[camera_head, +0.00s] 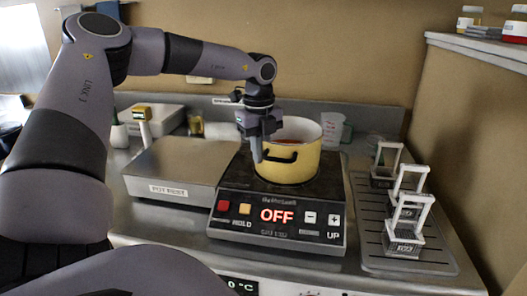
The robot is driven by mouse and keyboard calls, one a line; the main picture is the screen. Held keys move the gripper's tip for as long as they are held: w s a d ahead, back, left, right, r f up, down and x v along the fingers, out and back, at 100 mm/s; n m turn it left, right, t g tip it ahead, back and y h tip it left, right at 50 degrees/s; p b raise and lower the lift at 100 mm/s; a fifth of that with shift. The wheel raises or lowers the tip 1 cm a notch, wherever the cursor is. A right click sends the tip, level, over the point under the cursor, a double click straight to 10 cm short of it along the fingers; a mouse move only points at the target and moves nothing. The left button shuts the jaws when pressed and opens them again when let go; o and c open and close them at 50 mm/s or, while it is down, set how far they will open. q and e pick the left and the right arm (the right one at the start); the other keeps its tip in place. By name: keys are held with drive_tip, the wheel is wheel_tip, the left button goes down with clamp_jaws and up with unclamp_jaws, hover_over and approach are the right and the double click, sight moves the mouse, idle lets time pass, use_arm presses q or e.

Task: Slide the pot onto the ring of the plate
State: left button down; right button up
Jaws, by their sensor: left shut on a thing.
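A yellow pot (304,163) with a dark handle on its front and reddish contents stands upright on the black hot plate (232,176). The plate's display reads OFF. The pot's base covers most of the plate's ring, so I cannot tell how well it is centred. My left gripper (259,152) reaches down at the pot's left side and is shut on the pot's rim or wall. The exact contact is partly hidden by the gripper. My right gripper is not in the view.
A steel platform labelled POT REST (180,165) stands left of the plate and is bare on top. A drip tray (372,243) with several small framed baskets (404,238) is on the right. A clear measuring jug (332,128) stands behind the pot.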

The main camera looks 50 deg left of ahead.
use_arm(q)
drive_tip(key=c, duration=1.2)
unclamp_jaws()
drive_tip(key=shift+o, duration=0.2)
wheel_tip(320, 180, up, 7)
drive_tip(key=shift+b, duration=0.35)
drive_tip(key=shift+s+r, duration=0.1)
drive_tip(key=shift+d, duration=0.1)
